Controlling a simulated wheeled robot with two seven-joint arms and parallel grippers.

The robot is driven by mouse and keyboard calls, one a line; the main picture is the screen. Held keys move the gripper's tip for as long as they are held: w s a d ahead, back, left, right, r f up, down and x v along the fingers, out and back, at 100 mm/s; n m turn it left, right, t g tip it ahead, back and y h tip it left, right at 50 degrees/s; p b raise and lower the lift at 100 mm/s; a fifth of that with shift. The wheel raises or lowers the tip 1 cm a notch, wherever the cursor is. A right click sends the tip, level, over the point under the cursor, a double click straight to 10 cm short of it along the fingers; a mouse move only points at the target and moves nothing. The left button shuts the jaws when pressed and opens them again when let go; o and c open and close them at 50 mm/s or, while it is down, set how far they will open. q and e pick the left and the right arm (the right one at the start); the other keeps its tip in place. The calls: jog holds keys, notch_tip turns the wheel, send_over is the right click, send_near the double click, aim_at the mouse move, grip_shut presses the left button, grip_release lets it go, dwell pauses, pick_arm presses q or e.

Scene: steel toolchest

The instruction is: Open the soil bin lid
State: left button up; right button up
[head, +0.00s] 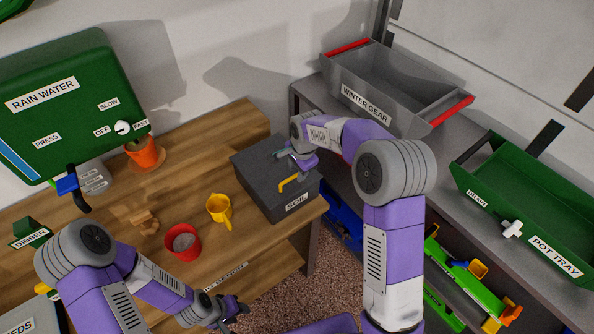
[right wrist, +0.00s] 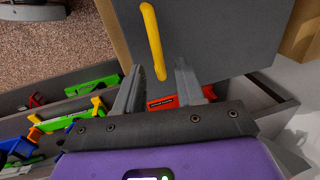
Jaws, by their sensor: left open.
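The soil bin (head: 262,190) is a dark grey box with a SOIL label, standing at the right end of the wooden bench. Its lid looks shut, and a yellow handle (head: 289,183) sits near the labelled edge. My right gripper (head: 285,154) is over the bin, behind the handle in the head view. In the right wrist view the right gripper (right wrist: 158,82) has its fingers spread and empty. The yellow handle (right wrist: 153,40) lies just beyond the fingertips, between their lines. My left gripper (head: 240,307) is open and empty near the bench's front edge, away from the bin.
A red pot (head: 183,243), a yellow cup (head: 219,210) and an orange pot (head: 143,154) stand on the bench. The green rain water tank (head: 70,100) is at left. The winter gear bin (head: 385,92) and green pot tray (head: 515,205) are on the right shelf.

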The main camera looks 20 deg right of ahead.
jog(key=shift+f, duration=0.35)
grip_shut()
jog(key=shift+r, duration=0.15)
